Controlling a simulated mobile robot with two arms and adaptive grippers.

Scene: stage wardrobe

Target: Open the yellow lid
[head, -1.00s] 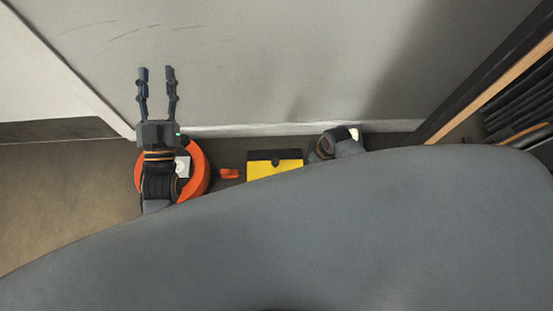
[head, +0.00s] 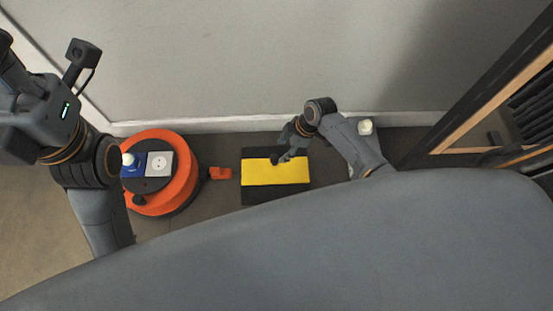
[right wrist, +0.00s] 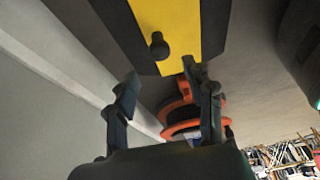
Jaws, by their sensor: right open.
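The yellow lid (head: 285,175) shows as a yellow band between dark strips on a box on the floor by the wall. My right gripper (head: 284,157) reaches over the lid's far edge in the head view. In the right wrist view its two fingers (right wrist: 160,78) stand apart, with the knob ahead of them and nothing held.
An orange reel (head: 188,182) with a socket panel (head: 158,163) stands left of the box. A small orange piece (head: 220,173) lies between them. A white-topped object (head: 365,127) stands to the right. A wall runs behind, and a wood-edged rack (head: 486,115) is at right.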

